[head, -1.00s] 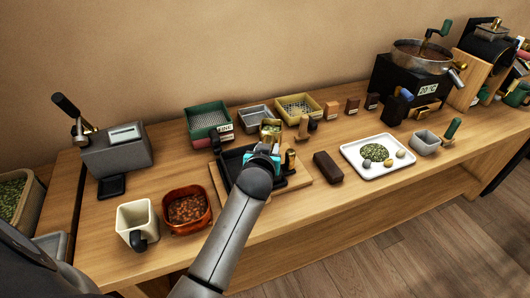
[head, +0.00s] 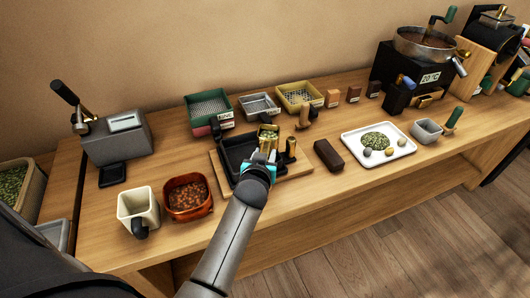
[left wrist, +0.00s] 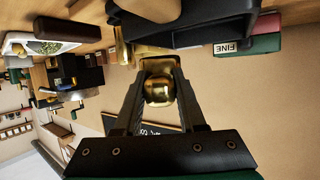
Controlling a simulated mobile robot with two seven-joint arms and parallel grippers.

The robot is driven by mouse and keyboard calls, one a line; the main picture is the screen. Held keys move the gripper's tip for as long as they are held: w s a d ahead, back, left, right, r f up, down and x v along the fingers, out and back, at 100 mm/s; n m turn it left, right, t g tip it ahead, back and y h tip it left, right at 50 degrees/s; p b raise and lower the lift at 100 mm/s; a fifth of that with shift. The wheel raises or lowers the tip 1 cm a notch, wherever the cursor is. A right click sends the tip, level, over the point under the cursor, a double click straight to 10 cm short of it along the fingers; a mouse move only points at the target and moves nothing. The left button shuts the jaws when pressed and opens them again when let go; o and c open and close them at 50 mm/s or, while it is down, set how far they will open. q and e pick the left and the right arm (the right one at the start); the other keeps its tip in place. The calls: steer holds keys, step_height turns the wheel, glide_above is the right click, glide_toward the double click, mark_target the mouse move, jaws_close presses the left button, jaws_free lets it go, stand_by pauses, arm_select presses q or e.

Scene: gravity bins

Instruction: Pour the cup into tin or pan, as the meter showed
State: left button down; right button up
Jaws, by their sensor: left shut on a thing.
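My left gripper (head: 260,165) is shut on a brass cup (head: 268,136). The cup has pale green contents at its mouth and looks roughly upright. It is over the right part of a black tray-like pan (head: 231,178) on a wooden board (head: 217,182); I cannot tell its height. In the left wrist view the rounded brass body of the cup (left wrist: 158,90) sits between the two fingers. A small brass cylinder (head: 291,147) stands just right of the cup. The grey meter box (head: 118,150) with a pale display stands at the back left; its reading is not legible. My right gripper is out of view.
A cream mug (head: 133,203) and a red-brown bowl of beans (head: 188,214) stand front left. Green (head: 208,120), grey and yellow bins line the back. A dark block (head: 328,155) and a white tray (head: 355,149) with green beans lie right. A metal-bowled grinder (head: 424,45) stands back right.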

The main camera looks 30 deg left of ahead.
arm_select(q)
steer(key=shift+f+b, duration=0.3)
steer(key=shift+f, duration=0.3)
steer(key=shift+w+d+r+n+h+p, duration=0.1)
steer(key=shift+r+n+h+p, duration=0.35)
steer(key=shift+p, duration=0.45)
steer(key=shift+d+r+n+t+h+p, duration=0.2)
steer(key=shift+n+t+h+p, duration=0.45)
steer(key=shift+n, duration=0.5)
steer(key=shift+n+h, duration=0.3)
steer(key=shift+n, duration=0.3)
steer(key=shift+f+n+t+h+b, duration=0.15)
steer(key=shift+n+t+h+b, duration=0.25)
steer(key=shift+n, duration=0.3)
steer(key=shift+w, duration=0.1)
steer(key=shift+d+r, duration=0.1)
steer(key=shift+r, duration=0.1)
